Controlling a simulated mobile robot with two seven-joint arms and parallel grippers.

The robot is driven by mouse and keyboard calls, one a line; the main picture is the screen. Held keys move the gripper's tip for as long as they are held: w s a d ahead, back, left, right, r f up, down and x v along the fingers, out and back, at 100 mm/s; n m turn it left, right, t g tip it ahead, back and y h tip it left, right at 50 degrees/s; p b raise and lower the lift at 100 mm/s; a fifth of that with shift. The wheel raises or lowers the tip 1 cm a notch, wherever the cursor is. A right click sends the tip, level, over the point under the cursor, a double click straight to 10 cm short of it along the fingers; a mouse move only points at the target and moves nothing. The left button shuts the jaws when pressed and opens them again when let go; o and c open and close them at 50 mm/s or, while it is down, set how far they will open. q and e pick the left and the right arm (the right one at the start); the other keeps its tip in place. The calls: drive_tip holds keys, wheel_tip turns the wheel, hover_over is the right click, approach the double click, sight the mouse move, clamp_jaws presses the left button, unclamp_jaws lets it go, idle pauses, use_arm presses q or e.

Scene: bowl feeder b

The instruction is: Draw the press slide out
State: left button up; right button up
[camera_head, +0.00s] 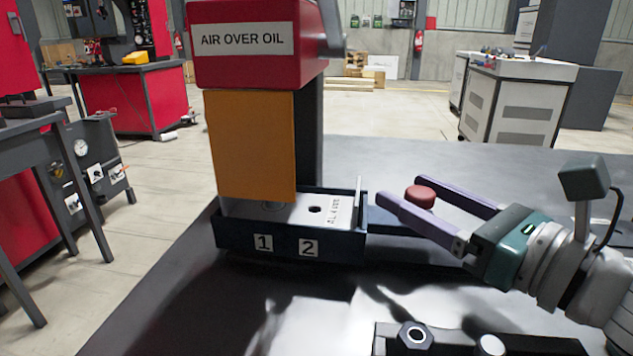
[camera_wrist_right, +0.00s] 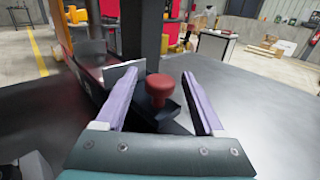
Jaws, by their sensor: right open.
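The press (camera_head: 245,60) has a red head labelled "AIR OVER OIL" and an orange panel below it. The press slide (camera_head: 285,210) is a light plate with a dark hole, lying in a dark blue tray base (camera_head: 235,238) marked 1 and 2, partly under the panel. A red round knob (camera_head: 420,197) is at the right end of the base; it also shows in the right wrist view (camera_wrist_right: 160,88). My right gripper (camera_head: 436,190) is open, its purple fingers on either side of the knob, with gaps visible. My left gripper is not in view.
The dark table (camera_head: 460,170) is mostly clear right of and behind the press. A dark fixture with round metal parts (camera_head: 416,336) is at the front edge. A white cabinet (camera_head: 515,100) and red machines stand farther back.

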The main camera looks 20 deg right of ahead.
clamp_jaws()
idle(0.5)
idle(0.8)
